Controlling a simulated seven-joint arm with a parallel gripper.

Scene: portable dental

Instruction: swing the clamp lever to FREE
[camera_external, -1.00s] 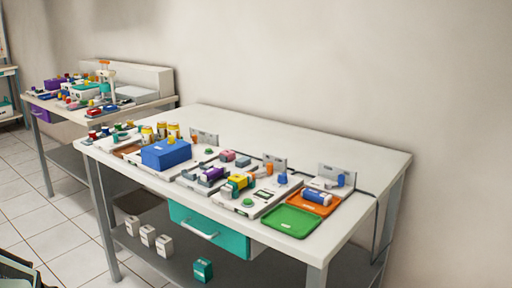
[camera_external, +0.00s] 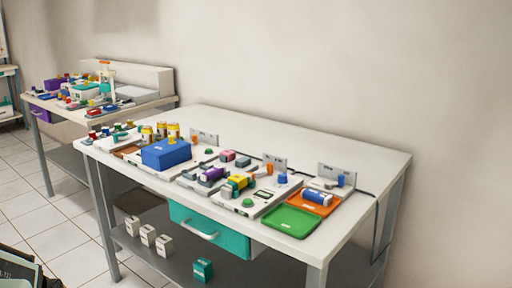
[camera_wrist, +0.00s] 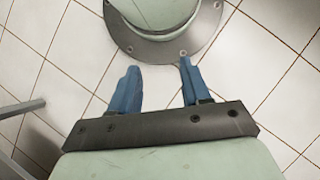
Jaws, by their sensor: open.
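The clamp lever cannot be picked out for certain. Several small devices with coloured parts stand on the white table (camera_external: 340,145). A grey-white device with a yellow and teal part (camera_external: 238,184) is near the front middle. Upright plates with an orange knob (camera_external: 270,168) and a blue knob (camera_external: 341,180) stand behind. Any FREE marking is too small to read. My gripper (camera_wrist: 158,85) shows in the wrist view, open and empty, with its two blue fingers apart over the tiled floor. It is away from the table devices.
A green tray (camera_external: 291,222) and an orange tray (camera_external: 326,207) lie at the table's front right. A blue box (camera_external: 166,154) stands at the left. A teal drawer (camera_external: 205,228) is under the tabletop.

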